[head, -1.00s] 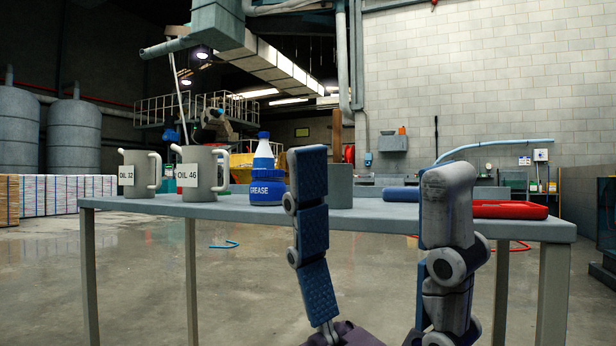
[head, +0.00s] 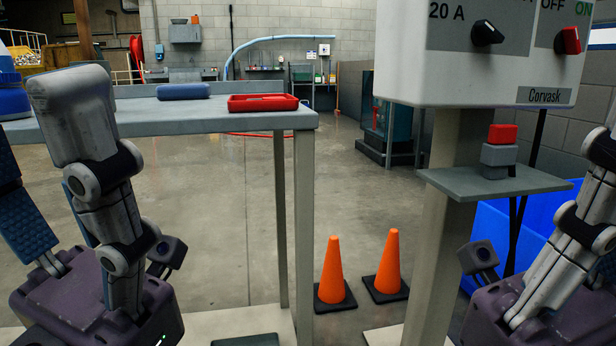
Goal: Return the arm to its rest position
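My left gripper (head: 38,125) is at the left of the head view, in front of the table, with its fingers pointing up. A grey finger and a blue-padded finger stand apart with nothing between them. The padded finger is partly cut off by the left edge. My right gripper (head: 590,205) is at the right edge, low, beside the post with the control box. Only one grey finger and part of the purple body show; the other finger and the tips are out of frame, so its opening cannot be judged.
The grey table (head: 210,122) holds a red tray (head: 263,103), a blue item (head: 183,91) and a blue container (head: 12,95). A control box (head: 450,55) hangs on a post above a small shelf (head: 470,183) with a red-topped block (head: 502,145). Two orange cones (head: 333,272) stand on the floor.

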